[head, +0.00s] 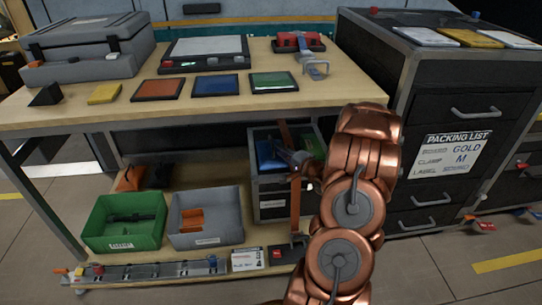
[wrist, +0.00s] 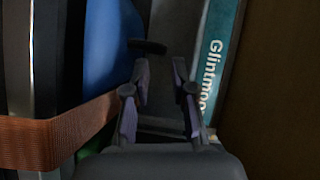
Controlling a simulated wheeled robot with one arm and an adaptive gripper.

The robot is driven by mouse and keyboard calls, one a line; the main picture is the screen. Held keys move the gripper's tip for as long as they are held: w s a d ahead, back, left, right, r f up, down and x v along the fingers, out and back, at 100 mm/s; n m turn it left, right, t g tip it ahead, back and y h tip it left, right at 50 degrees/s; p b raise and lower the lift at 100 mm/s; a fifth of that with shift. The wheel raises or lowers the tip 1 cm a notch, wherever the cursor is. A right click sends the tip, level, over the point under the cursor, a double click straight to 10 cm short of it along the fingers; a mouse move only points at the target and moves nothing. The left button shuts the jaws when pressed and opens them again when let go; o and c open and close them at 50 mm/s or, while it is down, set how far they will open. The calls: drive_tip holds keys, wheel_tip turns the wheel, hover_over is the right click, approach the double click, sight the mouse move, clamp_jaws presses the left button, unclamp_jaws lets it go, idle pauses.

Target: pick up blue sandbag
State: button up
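The blue sandbag (head: 267,155) appears to be the blue thing in the dark open-topped box (head: 272,192) on the lower shelf, partly hidden. In the wrist view a smooth blue surface (wrist: 112,45), likely the same bag, stands left of my fingers. My gripper (head: 298,158) is at the box's top, right of the blue thing. In the wrist view my gripper (wrist: 161,80) is open, with a gap between its fingers and nothing seen held. The blue surface is beside the left finger, not between the fingers; whether they touch cannot be told.
An orange strap (head: 295,205) hangs down the box front; an orange-brown band (wrist: 60,135) shows at left in the wrist view. A green bin (head: 150,233) and grey bin (head: 205,239) stand left. The tabletop (head: 225,112) overhangs the shelf; a drawer cabinet (head: 425,100) stands right.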

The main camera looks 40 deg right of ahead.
sight(272, 141)
drive_tip(key=shift+w+d+f+b, duration=0.15)
drive_tip(key=shift+w+b, duration=0.3)
drive_tip(key=shift+w, duration=0.75)
drive_tip(key=w+b, duration=0.1)
drive_tip(key=w, duration=0.1)
drive_tip(key=w+d+b, duration=0.1)
drive_tip(key=w, duration=0.1)
drive_tip(key=shift+w+f+b, duration=0.15)
drive_tip(key=shift+w+b, duration=0.05)
drive_tip(key=shift+b, duration=0.1)
drive_tip(key=shift+w, duration=0.25)
drive_tip(key=shift+c, duration=0.2)
clamp_jaws()
